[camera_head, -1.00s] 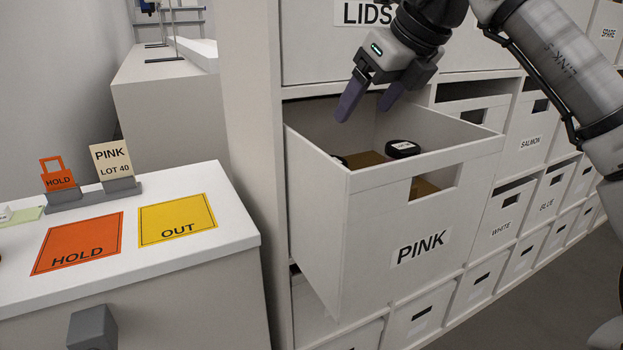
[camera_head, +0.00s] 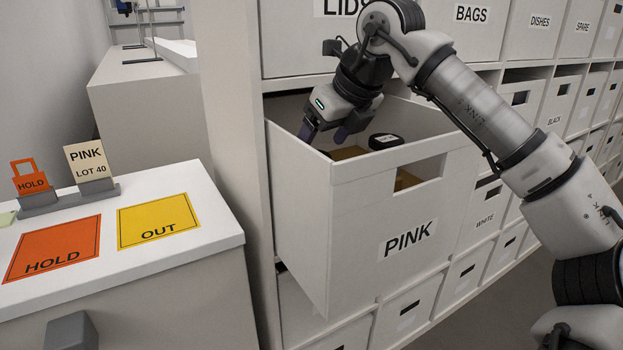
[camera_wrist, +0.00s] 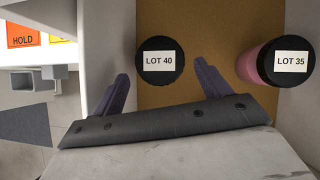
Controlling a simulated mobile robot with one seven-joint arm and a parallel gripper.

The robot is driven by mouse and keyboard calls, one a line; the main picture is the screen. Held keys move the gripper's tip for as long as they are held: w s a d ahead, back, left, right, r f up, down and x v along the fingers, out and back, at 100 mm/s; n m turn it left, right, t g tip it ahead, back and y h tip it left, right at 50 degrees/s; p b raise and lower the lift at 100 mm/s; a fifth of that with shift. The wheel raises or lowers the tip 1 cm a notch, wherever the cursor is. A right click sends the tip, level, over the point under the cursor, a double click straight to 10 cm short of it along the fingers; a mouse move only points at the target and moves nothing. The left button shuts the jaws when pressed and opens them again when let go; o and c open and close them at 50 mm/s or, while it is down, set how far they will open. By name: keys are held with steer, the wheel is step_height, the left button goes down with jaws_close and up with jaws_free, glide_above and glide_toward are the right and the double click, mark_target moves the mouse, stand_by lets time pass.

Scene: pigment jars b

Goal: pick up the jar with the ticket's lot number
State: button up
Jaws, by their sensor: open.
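The ticket (camera_head: 90,160) on the counter reads PINK, LOT 40. In the wrist view a black-lidded jar labelled LOT 40 (camera_wrist: 160,61) stands in the open PINK drawer (camera_head: 352,215). A second jar, pink with a black lid labelled LOT 35 (camera_wrist: 286,62), stands to its right; in the head view a black lid (camera_head: 385,141) shows inside the drawer. My gripper (camera_wrist: 160,84) is open and empty, reaching into the drawer. Its fingers lie on either side of the LOT 40 jar's near edge in the picture; I cannot tell their height against it.
The drawer's walls surround the jars, with brown floor (camera_wrist: 205,20) between them. On the counter are an orange HOLD mat (camera_head: 52,250), a yellow OUT mat (camera_head: 158,220) and a HOLD tag (camera_head: 30,180). Closed bins surround the drawer.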

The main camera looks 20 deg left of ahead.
steer(key=x, duration=0.3)
steer(key=shift+a+f, duration=0.1)
steer(key=shift+f, duration=0.05)
steer(key=c, duration=1.2)
steer(key=shift+o, duration=0.2)
